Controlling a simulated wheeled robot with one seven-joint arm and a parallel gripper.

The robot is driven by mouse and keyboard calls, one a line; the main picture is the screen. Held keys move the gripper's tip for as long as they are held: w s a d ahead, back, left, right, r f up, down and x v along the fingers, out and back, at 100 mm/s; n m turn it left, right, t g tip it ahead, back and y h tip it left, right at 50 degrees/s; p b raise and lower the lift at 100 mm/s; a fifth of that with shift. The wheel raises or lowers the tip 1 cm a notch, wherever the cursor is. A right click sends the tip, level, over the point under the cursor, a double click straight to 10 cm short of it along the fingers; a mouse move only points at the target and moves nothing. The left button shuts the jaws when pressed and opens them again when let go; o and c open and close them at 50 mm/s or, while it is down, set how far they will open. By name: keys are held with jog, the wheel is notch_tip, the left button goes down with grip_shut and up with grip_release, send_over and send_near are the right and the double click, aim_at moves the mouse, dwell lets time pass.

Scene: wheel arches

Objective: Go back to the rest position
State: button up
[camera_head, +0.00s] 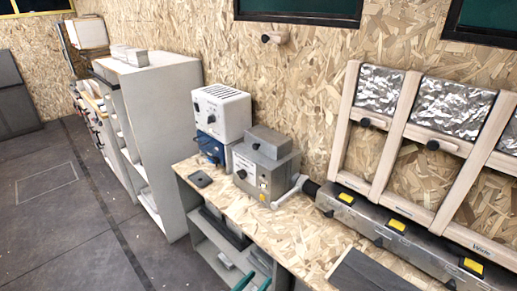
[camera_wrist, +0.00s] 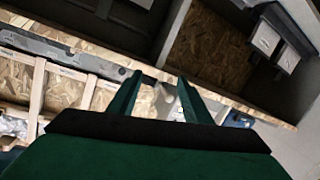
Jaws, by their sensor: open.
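My gripper (camera_wrist: 160,76) shows in the wrist view with two green fingers spread apart and nothing between them. Beyond the fingers are the edge of the chipboard worktop and a pale, blurred object. In the head view, small green tips (camera_head: 264,284) show at the bottom edge, in front of the shelves under the bench; they look like my gripper's fingers. The rest of my arm is out of the head view.
A metal rail (camera_head: 400,235) runs along the right. A white shelf unit (camera_head: 160,130) stands left. The floor (camera_head: 60,225) at left is clear.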

jog(key=s+a+f+n+y, duration=0.15)
jog(key=s+f+y, duration=0.3)
jog(key=s, duration=0.65)
jog(key=s+d+f+n+y, duration=0.1)
jog(key=s+f+n+y, duration=0.3)
jog(key=s, duration=0.6)
jog(key=s+d+r+m+t, duration=0.1)
jog(key=s+r+t, duration=0.1)
jog(key=s+r, duration=1.4)
jog(key=shift+s+r+m, duration=0.3)
jog(key=shift+s+m, duration=0.05)
jog(key=shift+s, duration=0.4)
jog(key=shift+y, duration=0.25)
jog(key=c, duration=0.4)
jog(key=shift+o, duration=0.2)
